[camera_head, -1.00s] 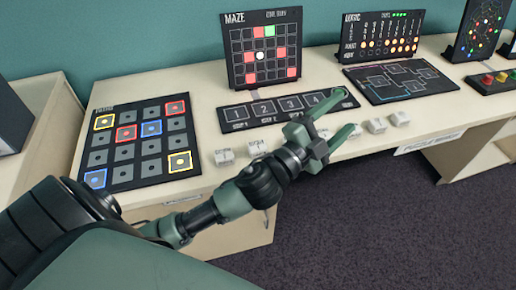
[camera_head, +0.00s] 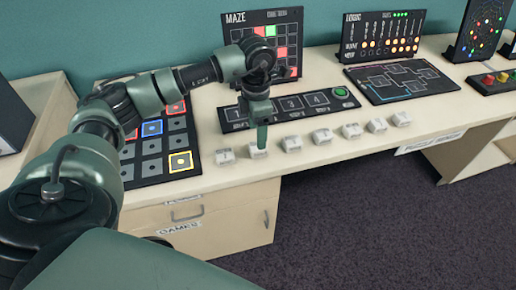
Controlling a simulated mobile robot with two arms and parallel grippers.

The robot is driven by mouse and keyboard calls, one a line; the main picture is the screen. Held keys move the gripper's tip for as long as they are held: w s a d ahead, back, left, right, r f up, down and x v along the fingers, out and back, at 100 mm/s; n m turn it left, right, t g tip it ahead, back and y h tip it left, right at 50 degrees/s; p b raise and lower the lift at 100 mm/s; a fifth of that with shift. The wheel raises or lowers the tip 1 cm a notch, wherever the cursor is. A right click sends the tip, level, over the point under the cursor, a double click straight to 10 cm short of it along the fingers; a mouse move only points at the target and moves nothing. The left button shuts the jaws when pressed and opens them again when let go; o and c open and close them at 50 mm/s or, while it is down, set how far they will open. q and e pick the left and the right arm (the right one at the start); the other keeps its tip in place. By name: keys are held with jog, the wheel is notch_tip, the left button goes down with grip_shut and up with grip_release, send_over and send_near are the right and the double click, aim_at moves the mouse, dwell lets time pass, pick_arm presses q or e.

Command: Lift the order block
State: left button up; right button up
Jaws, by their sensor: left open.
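A row of several small white blocks lies along the front of the desk, below the numbered strip. They include blocks at the left end (camera_head: 224,157), in the middle (camera_head: 292,144) and at the right end (camera_head: 401,119). Their markings are too small to read, so I cannot tell which is the order block. My left gripper (camera_head: 262,142) points down at the second block from the left (camera_head: 257,153). It is open, seen edge-on, with a green finger in front of that block. I cannot tell whether it touches the block. My right gripper is out of view.
The numbered strip (camera_head: 290,102) with a green button (camera_head: 340,92) lies behind the blocks. The maze board (camera_head: 240,66) stands behind it, partly hidden by my arm. The tile board (camera_head: 158,168) is at left, the logic board (camera_head: 382,48) at right. The desk's front edge is close.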

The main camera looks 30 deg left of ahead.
pick_arm(q)
jog(key=shift+a+f, duration=0.25)
jog(key=shift+f, duration=0.05)
jog(key=f, duration=0.2)
jog(key=f+p, duration=0.1)
jog(key=f, duration=0.1)
jog(key=w+f, duration=0.1)
jog(key=f, duration=0.2)
jog(key=shift+p, duration=0.4)
grip_shut()
